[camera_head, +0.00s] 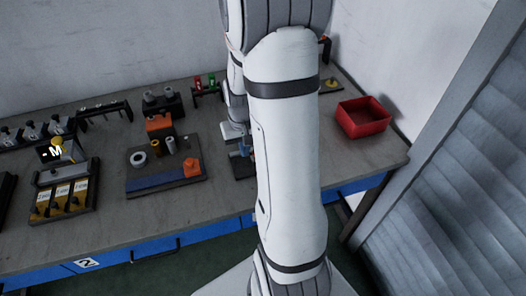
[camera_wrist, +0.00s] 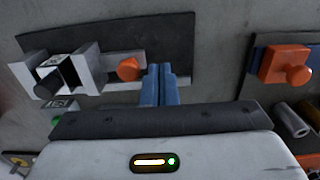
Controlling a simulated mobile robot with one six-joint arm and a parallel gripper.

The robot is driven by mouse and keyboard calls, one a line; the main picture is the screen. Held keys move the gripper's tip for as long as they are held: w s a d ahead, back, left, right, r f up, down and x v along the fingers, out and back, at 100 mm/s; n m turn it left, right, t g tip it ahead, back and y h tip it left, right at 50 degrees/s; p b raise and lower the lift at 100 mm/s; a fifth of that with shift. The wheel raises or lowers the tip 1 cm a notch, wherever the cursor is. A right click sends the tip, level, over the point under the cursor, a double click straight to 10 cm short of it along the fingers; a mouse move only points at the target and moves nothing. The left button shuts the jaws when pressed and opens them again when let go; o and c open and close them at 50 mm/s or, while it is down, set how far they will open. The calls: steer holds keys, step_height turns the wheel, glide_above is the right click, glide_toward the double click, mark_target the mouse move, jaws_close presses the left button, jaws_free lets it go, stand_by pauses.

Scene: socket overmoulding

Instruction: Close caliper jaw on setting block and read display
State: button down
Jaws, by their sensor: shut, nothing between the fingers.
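In the wrist view a caliper fixture lies on a dark base plate (camera_wrist: 180,30). An orange knob (camera_wrist: 130,68) sits on the pale slide to the right of the jaws. My gripper (camera_wrist: 159,72) is shut and empty, its blue fingers just right of the knob; I cannot tell whether they touch it. A small display-like panel (camera_wrist: 62,104) shows below the block, but its reading is not legible. In the head view my arm hides most of the fixture.
A second dark plate with an orange knobbed part (camera_wrist: 285,63) lies to the right in the wrist view. In the head view the workbench (camera_head: 105,225) holds a red bin (camera_head: 363,117) at right, and racks and a tray of yellow parts (camera_head: 65,197) at left.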

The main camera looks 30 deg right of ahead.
steer(key=shift+f, duration=0.1)
steer(key=shift+f+b, duration=1.35)
steer(key=shift+f, duration=0.15)
steer(key=shift+s+d, duration=0.3)
steer(key=shift+d, duration=0.7)
steer(key=shift+s+d, duration=0.25)
steer(key=shift+d, duration=0.75)
steer(key=shift+a, duration=0.2)
stand_by(0.8)
steer(key=shift+w+a, duration=0.2)
steer(key=shift+a, duration=0.2)
steer(key=shift+r+p, duration=2.9)
steer(key=shift+r, duration=1.2)
steer(key=shift+f, duration=0.1)
